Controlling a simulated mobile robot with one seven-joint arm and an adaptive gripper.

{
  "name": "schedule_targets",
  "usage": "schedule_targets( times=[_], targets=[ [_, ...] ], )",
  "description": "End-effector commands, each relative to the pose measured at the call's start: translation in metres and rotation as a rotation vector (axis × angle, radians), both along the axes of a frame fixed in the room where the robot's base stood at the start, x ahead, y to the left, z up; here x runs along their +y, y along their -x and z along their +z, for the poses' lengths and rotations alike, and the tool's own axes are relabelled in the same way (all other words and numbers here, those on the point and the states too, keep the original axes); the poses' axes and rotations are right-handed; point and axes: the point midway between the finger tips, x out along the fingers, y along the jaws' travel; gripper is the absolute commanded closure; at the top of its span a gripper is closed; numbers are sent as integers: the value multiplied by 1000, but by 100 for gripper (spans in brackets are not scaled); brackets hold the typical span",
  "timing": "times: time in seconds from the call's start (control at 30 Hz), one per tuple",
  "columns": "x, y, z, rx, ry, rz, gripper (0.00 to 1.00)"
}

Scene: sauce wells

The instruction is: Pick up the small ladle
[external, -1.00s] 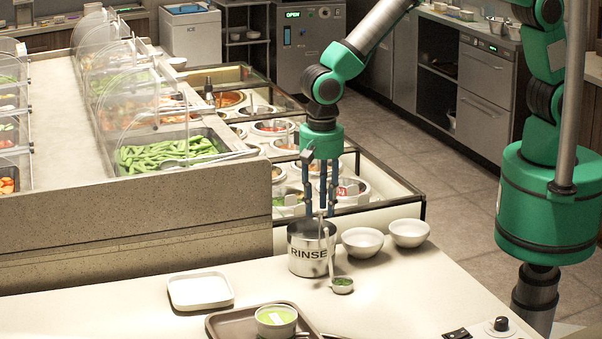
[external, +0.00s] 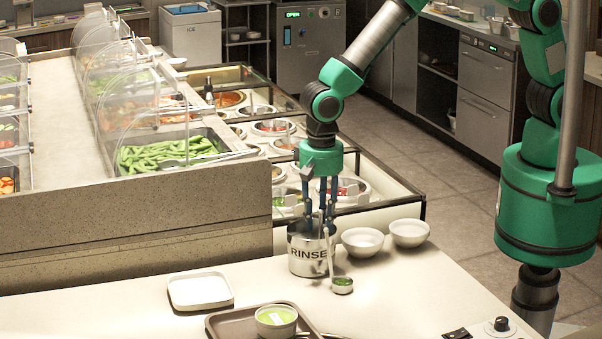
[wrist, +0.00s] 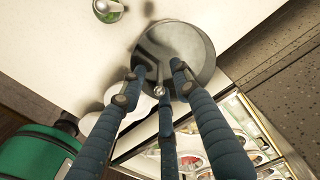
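The small ladle (external: 342,285) has its cup, with something green in it, low in front of the steel RINSE pot (external: 307,250). Its thin handle rises along the pot's right side. The cup also shows at the top of the wrist view (wrist: 107,8). My gripper (external: 326,222) points down over the pot, its fingers apart around the upper end of the handle. In the wrist view my gripper (wrist: 157,88) has three spread fingers, with a small round metal end between them. I cannot tell whether any finger touches the handle.
Two white bowls (external: 362,241) stand right of the pot. A white square plate (external: 200,290) and a brown tray (external: 222,324) with a green-filled bowl (external: 276,320) are at the front. The glass-edged sauce wells (external: 385,193) lie behind. The counter at front right is mostly clear.

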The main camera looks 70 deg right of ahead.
Motion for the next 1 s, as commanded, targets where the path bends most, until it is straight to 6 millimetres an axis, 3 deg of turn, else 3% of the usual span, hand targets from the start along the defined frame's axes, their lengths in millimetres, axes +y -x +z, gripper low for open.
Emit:
schedule_targets(
  times=[0.03,0.13,0.67,1.0],
  targets=[
    [0,0,0,0,0,0,83],
    [0,0,0,0,0,0,100],
    [0,0,7,-1,-1,0,100],
    [1,-1,50,-2,-2,0,100]
  ],
)
